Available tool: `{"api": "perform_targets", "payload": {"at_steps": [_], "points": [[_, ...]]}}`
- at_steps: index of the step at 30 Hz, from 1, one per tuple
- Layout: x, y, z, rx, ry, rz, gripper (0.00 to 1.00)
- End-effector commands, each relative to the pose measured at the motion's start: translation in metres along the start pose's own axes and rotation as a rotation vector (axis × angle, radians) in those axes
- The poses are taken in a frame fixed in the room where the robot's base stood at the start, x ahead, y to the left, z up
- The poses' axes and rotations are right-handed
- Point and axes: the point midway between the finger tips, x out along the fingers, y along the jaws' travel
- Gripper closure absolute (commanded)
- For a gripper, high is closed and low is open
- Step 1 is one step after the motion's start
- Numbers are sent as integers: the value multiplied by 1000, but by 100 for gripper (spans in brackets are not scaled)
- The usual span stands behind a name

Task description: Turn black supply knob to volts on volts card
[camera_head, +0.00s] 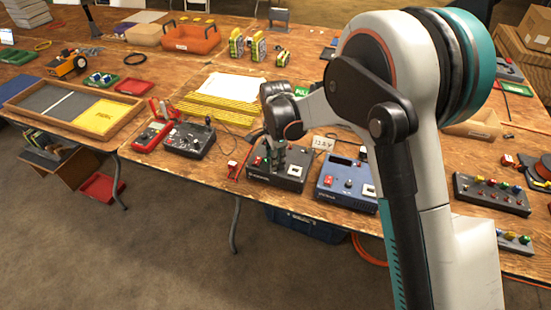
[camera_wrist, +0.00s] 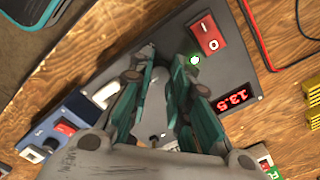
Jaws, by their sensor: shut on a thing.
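The black supply (camera_head: 290,182) sits near the table's front edge; its dark panel also shows in the wrist view (camera_wrist: 262,82). It has a red rocker switch (camera_wrist: 207,34), a lit green lamp (camera_wrist: 194,60) and a red display (camera_wrist: 233,98) that seems to read 13.5. My gripper (camera_head: 278,163) points down onto the panel. In the wrist view its two teal-lined fingers (camera_wrist: 162,80) are shut on the black knob, which they hide. The volts card (camera_head: 324,143) stands behind the supplies and seems to read 13.8 V.
A blue supply (camera_head: 347,187) stands close on the right. A dark box with dials (camera_head: 189,140) and a red meter (camera_head: 151,136) lie to the left. Yellow-edged sheets (camera_head: 225,100) lie behind. A box with coloured knobs (camera_head: 491,195) is at the right.

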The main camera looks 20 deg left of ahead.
Motion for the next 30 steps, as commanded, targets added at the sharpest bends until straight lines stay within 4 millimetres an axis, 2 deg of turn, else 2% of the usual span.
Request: {"api": "perform_targets", "payload": {"at_steps": [30], "points": [[0,0,0,-964,0,-1,100]]}}
